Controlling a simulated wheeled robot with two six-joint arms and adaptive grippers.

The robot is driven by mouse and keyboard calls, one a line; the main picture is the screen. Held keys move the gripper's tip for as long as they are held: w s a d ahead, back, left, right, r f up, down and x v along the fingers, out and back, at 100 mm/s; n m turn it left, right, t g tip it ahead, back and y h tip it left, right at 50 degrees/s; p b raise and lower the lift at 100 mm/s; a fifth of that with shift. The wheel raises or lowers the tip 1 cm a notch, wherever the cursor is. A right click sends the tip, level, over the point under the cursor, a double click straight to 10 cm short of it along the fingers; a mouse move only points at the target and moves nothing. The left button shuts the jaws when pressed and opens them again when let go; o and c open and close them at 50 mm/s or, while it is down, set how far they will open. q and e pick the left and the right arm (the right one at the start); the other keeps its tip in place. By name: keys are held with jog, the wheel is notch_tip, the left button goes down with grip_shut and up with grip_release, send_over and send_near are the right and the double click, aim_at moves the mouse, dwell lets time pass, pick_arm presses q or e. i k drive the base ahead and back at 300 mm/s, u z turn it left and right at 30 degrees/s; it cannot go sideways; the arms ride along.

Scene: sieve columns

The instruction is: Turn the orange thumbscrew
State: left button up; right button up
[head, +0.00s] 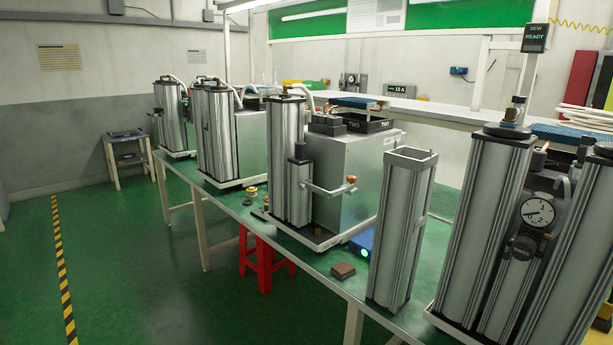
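A small orange knob (351,179), which looks like the thumbscrew, sits at the right end of a thin silver bracket arm (328,191). The bracket reaches out from a short column (299,190) at the front of the middle silver unit (348,170). The knob is in front of the unit's box-shaped body. It is too small to tell which way it is turned. Neither of my grippers is in the head view.
A free-standing open-topped column (401,230) stands just right of the knob. A larger unit with a dial gauge (537,212) fills the right side. A brown block (343,270) lies on the green bench. More column units stand at left; a red stool (266,255) is below.

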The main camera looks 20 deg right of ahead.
aim_at(351, 179)
jog(key=z, duration=0.15)
jog(key=i, duration=1.05)
jog(key=z, duration=0.55)
